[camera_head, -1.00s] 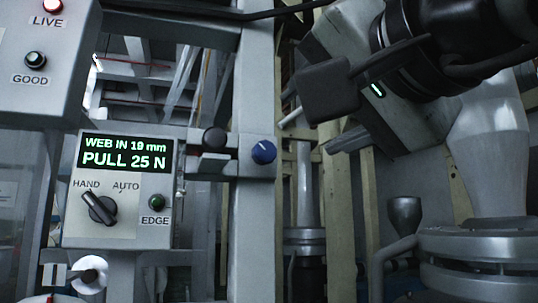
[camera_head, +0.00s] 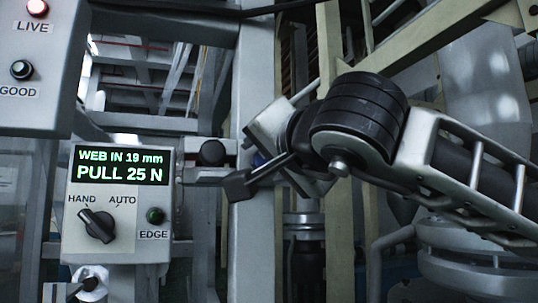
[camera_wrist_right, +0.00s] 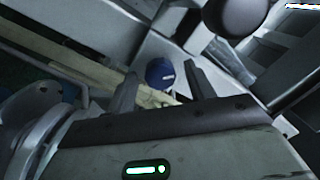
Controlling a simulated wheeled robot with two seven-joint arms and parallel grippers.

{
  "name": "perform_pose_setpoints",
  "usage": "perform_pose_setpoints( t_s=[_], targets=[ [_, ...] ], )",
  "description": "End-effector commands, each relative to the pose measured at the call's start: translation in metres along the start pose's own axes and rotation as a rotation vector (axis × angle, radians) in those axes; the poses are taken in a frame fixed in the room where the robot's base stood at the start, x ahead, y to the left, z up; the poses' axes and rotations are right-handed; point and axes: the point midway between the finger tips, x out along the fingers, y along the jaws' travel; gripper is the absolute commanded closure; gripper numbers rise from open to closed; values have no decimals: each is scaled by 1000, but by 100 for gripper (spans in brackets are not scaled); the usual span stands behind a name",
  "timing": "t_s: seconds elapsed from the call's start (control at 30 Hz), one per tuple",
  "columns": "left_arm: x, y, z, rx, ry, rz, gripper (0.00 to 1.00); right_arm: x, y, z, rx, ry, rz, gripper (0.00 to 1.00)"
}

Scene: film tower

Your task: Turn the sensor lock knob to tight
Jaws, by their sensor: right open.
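The blue knob (camera_wrist_right: 160,73) with a white mark shows in the right wrist view, between and beyond the two fingers. In the head view only a sliver of the blue knob (camera_head: 259,159) shows; my right gripper covers the rest. My right gripper (camera_head: 250,180) is open, empty and close in front of the knob; I cannot tell if it touches. A larger black knob (camera_head: 212,152) sits left of it on the same bracket, and it also shows in the right wrist view (camera_wrist_right: 232,15). The knob's tight label is not visible. My left gripper is out of view.
A control box (camera_head: 118,205) reads "WEB IN 19 mm, PULL 25 N" and carries a HAND/AUTO selector (camera_head: 97,225) and a green EDGE lamp (camera_head: 155,215). A panel (camera_head: 40,70) with a lit LIVE lamp is above. A grey post (camera_head: 254,255) stands behind the knob.

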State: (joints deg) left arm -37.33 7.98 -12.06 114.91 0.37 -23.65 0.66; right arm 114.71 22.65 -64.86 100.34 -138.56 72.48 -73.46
Motion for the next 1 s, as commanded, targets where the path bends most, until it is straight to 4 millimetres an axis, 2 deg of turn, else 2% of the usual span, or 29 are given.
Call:
perform_pose_setpoints(
  t_s=[0.1, 0.13, 0.2, 0.3, 0.67, 1.0],
  targets=[
    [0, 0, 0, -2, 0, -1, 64, 0, 0, 0, 0, 0, 0, 46],
    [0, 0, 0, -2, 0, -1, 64, 0, 0, 0, 0, 0, 0, 49],
    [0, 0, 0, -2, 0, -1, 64, 0, 0, 0, 0, 0, 0, 68],
    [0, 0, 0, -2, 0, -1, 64, 0, 0, 0, 0, 0, 0, 91],
    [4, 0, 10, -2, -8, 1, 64, 0, 2, 2, 43, 1, -1, 91],
    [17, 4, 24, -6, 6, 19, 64, -1, 4, 4, 273, 10, -10, 91]
  ],
)
